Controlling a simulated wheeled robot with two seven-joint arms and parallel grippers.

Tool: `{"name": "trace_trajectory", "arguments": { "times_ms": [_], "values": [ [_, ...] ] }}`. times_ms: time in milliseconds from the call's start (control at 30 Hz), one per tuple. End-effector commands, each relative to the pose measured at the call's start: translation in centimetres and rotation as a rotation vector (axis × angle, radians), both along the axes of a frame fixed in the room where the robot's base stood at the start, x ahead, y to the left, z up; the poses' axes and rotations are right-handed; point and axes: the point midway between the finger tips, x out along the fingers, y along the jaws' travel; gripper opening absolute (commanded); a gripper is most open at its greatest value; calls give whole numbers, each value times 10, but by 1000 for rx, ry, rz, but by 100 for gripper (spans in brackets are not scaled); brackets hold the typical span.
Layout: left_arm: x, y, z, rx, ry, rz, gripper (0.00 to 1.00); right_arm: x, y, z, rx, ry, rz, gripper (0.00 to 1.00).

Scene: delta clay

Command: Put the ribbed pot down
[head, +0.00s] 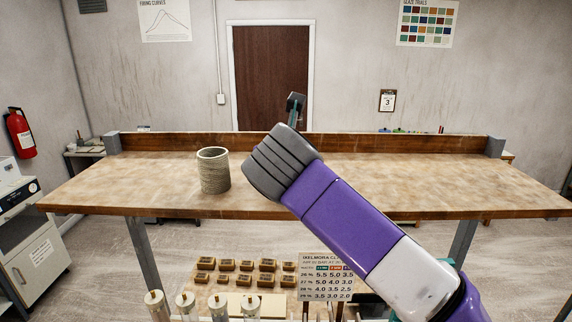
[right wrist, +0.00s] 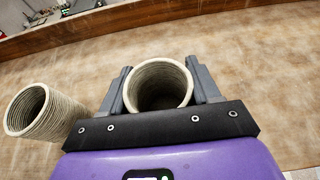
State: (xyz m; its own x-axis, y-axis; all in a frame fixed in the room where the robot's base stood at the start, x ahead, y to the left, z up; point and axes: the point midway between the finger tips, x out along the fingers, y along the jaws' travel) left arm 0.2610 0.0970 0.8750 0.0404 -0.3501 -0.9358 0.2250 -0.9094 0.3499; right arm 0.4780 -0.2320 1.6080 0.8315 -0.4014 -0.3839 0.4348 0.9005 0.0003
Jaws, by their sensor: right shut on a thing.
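A pale ribbed pot (right wrist: 160,80) with an open round mouth sits between the two fingers of my right gripper (right wrist: 159,68), which is shut on it. In the head view my right gripper (head: 293,108) shows only in part above my dark wrist, and the held pot is hidden behind the wrist. I cannot tell whether the held pot's base touches the table. A second pale ribbed pot (head: 213,172) stands upright on the wooden table (head: 420,180), left of my wrist; it also shows at the left in the right wrist view (right wrist: 42,114), apart from the gripper. My left gripper is not in view.
A low wooden ledge (head: 400,143) runs along the table's back edge, with grey end blocks. The table is clear to the right and at the far left. Several small brown blocks (head: 240,266) and capped jars (head: 187,305) are in front, lower than the tabletop.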

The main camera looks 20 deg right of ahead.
Motion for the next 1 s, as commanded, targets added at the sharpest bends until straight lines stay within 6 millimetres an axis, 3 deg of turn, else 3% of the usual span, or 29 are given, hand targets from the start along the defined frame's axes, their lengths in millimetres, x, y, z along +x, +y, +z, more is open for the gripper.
{"name": "trace_trajectory", "arguments": {
  "times_ms": [200, 233, 367, 733, 1000],
  "values": [
    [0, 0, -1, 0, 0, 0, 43, 0, 0, -3, -1, 0, 0, 30],
    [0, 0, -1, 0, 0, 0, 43, 0, 0, -2, -1, 0, 0, 66],
    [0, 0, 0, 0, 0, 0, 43, 0, 0, -2, 0, 0, 0, 86],
    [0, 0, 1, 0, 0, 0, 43, -2, 1, 3, 0, -1, 2, 87],
    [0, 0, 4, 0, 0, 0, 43, -43, 21, 22, 0, -4, 5, 87]
  ]
}}
